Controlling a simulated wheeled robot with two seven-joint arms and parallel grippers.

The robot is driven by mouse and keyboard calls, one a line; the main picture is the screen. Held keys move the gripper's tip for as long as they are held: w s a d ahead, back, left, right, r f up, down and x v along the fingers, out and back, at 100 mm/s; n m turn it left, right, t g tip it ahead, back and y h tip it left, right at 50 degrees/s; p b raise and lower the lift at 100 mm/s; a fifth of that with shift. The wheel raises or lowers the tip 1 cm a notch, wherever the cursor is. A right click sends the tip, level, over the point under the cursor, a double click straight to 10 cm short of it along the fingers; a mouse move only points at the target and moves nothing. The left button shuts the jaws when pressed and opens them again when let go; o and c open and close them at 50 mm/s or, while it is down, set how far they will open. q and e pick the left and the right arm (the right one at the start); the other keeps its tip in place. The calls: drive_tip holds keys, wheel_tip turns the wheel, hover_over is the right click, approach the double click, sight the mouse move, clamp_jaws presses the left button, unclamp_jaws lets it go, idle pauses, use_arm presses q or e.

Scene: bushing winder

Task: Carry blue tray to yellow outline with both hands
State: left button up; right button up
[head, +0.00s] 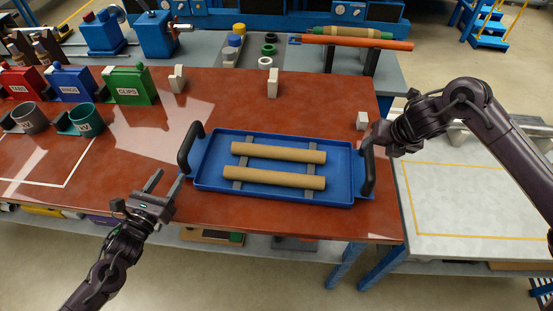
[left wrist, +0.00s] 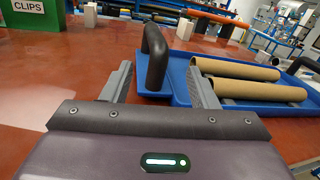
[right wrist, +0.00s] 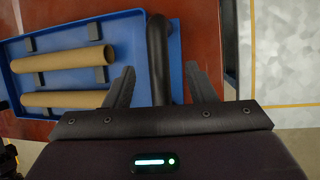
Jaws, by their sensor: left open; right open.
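The blue tray (head: 275,194) lies on the red table with two brown cardboard tubes (head: 278,152) resting across grey strips in it. It has a black handle at each end, the left handle (head: 189,147) and the right handle (head: 368,168). My left gripper (head: 160,184) is open, a little short of the left handle; in the left wrist view the handle (left wrist: 155,57) stands ahead between the fingers. My right gripper (head: 374,146) is open at the right handle; in the right wrist view the handle (right wrist: 158,60) lies between its fingers. The yellow outline (head: 480,167) is on the grey table at right.
The red table (head: 300,90) holds red, blue and green bins (head: 130,84) and cups at left, and small pale blocks (head: 272,83) behind the tray. A gap separates it from the grey table (head: 425,200), whose outlined area looks clear.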

sight(178, 161)
use_arm(q)
drive_tip(key=x, duration=0.8)
drive_tip(key=shift+w+a+f, duration=0.1)
drive_tip(key=shift+w+f, duration=0.05)
drive_tip(key=shift+f, duration=0.05)
use_arm(e)
drive_tip(key=x, duration=0.8)
drive_tip(key=shift+w+a, duration=0.1)
drive_tip(key=shift+w, duration=0.1)
use_arm(q)
drive_tip(key=shift+c, duration=0.3)
use_arm(e)
drive_tip(key=shift+c, duration=0.2)
use_arm(q)
clamp_jaws()
use_arm(e)
clamp_jaws()
use_arm(q)
drive_tip(key=shift+r, duration=0.25)
use_arm(e)
drive_tip(key=shift+w+r, duration=0.1)
drive_tip(key=shift+r, duration=0.1)
